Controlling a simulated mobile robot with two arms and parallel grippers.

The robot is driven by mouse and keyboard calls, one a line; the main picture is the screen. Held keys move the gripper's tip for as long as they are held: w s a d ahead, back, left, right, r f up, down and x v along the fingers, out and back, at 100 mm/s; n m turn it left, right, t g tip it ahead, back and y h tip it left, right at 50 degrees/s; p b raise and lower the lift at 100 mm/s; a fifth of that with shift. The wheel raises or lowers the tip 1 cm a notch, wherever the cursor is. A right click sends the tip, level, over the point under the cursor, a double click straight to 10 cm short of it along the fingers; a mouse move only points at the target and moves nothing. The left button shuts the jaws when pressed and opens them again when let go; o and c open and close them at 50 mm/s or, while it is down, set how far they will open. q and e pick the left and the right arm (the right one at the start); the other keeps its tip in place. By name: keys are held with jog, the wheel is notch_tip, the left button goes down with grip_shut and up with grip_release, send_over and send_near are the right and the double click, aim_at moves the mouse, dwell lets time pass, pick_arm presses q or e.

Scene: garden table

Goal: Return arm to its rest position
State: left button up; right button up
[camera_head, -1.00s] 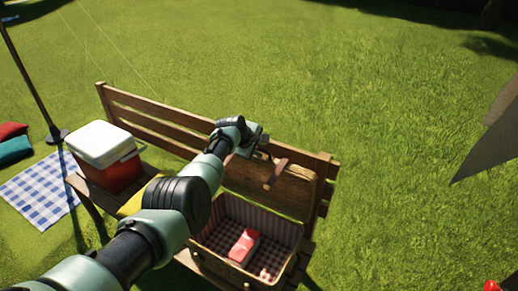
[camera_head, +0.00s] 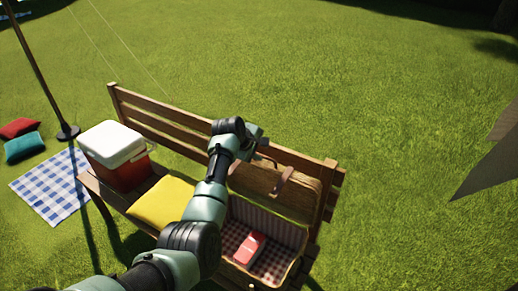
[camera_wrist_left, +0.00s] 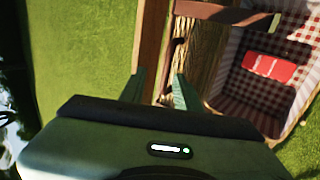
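My left arm comes in from the lower left in the head view. Its gripper (camera_head: 262,150) is above the bench back, beside the raised lid of the picnic basket (camera_head: 278,186). In the left wrist view the two fingers (camera_wrist_left: 160,90) stand apart with nothing held between them. A bench slat shows behind the gap, and the basket's wicker lid (camera_wrist_left: 200,60) is close to the right finger. My right gripper is not in view.
The open basket with a checked lining holds a red-and-white item (camera_head: 250,248). It sits on the wooden bench (camera_head: 160,118) with a yellow cushion (camera_head: 162,202) and a red-and-white cooler (camera_head: 118,158). A blue checked blanket (camera_head: 50,188) lies left. Open grass is behind the bench.

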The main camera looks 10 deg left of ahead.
pick_arm(q)
jog(key=shift+s+a+r, duration=0.1)
jog(key=shift+s+r, duration=0.1)
jog(key=shift+r, duration=0.1)
